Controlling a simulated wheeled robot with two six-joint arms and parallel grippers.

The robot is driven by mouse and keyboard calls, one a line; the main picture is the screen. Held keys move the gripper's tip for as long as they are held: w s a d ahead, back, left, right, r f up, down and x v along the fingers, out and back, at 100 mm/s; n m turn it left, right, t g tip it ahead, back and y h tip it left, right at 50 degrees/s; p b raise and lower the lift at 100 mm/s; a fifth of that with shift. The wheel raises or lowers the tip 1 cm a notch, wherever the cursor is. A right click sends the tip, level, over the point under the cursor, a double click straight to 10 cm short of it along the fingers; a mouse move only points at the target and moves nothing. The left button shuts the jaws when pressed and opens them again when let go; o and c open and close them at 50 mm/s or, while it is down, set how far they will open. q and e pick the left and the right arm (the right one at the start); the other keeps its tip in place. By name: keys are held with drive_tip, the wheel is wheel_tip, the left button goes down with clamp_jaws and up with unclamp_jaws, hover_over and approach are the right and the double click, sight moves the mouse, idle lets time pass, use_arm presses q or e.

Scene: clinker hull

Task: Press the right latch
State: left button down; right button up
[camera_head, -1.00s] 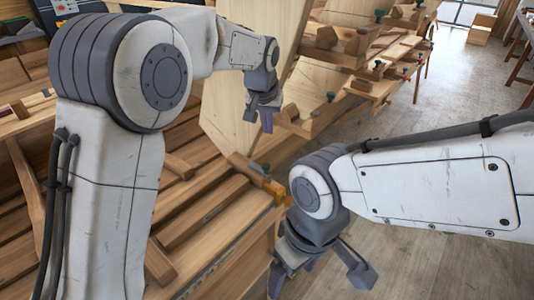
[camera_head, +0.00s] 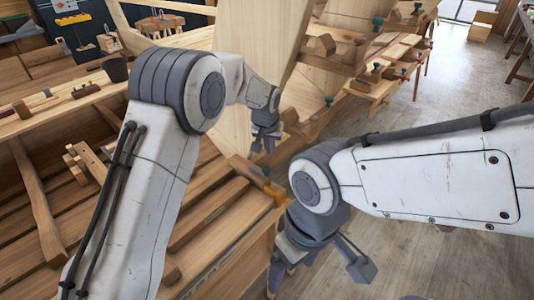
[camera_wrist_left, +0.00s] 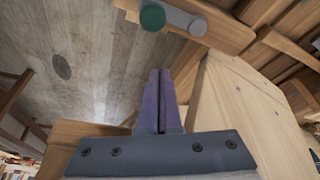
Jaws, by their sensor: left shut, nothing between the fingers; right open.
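No part is clearly recognisable as the right latch, and I cannot tell which fitting it is. A green-capped grey pin (camera_wrist_left: 153,18) on a wooden piece (camera_wrist_left: 222,32) shows at the top of the left wrist view, apart from my fingers. In the head view, a green knob (camera_head: 328,101) sits on the wooden frame, and another green knob (camera_head: 266,169) is by the bench corner. My left gripper (camera_head: 264,148) is shut and empty beside the pale planks; its purple fingers (camera_wrist_left: 160,78) point away from the wrist. My right gripper (camera_head: 318,276) is open and empty, low beside the bench.
Pale hull planks (camera_head: 290,50) rise behind my left gripper. A slatted wooden bench (camera_head: 215,220) fills the lower left. Wooden clamps with green knobs (camera_head: 378,23) line the upper right. The floor (camera_head: 450,100) at the right is open. A dark cup (camera_head: 116,69) stands at the upper left.

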use_arm(q)
drive_tip(key=s, duration=0.1)
drive_tip(key=s+p, duration=0.1)
drive_tip(key=s, duration=0.1)
drive_tip(key=shift+a+f, duration=0.15)
drive_tip(key=shift+a, duration=0.25)
drive_tip(key=shift+s+a+f, duration=0.1)
drive_tip(key=shift+s+f, duration=0.1)
drive_tip(key=shift+s, duration=0.2)
